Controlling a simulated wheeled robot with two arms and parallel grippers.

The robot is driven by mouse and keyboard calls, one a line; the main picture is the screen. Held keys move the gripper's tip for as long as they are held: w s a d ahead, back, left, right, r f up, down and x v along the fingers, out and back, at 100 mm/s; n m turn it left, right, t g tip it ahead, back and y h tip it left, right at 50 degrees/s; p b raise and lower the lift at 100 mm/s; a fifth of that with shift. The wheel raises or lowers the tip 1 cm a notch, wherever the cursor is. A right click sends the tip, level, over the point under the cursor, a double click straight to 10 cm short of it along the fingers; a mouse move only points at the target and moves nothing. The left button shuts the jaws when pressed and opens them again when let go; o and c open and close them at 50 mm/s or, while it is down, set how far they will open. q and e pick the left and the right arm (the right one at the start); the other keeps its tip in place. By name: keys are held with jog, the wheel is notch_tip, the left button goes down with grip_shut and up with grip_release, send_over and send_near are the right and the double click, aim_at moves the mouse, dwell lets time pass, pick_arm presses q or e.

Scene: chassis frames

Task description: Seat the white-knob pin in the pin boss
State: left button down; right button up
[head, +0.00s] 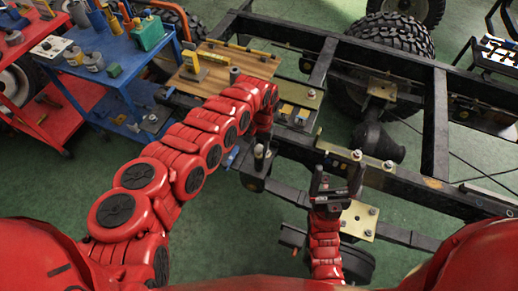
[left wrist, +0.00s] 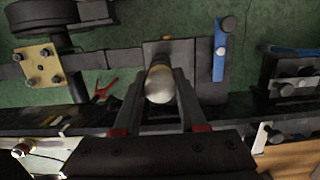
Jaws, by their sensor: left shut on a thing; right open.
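The white-knob pin (left wrist: 160,86) stands between the two fingers of my left gripper (left wrist: 163,76), its pale round knob facing the left wrist camera. The gripper is shut on it. My right gripper (head: 337,182) is open and empty, pointing up near a bolted brass plate.
The black chassis frame (head: 398,180) fills the right side. A brass plate (head: 358,220) with bolts lies near my right gripper. A wooden board (head: 215,72) and blue cart (head: 110,65) are behind my left arm.

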pick_arm(q)
jog(key=shift+f, duration=0.2)
jog(key=shift+c, duration=1.9)
grip_release()
jog(key=shift+r, duration=0.1)
jog(key=shift+r+p, duration=1.3)
jog(key=shift+r, duration=0.15)
notch_tip(320, 180, up, 5)
jog(key=p, duration=0.4)
jog(key=shift+r, duration=0.15)
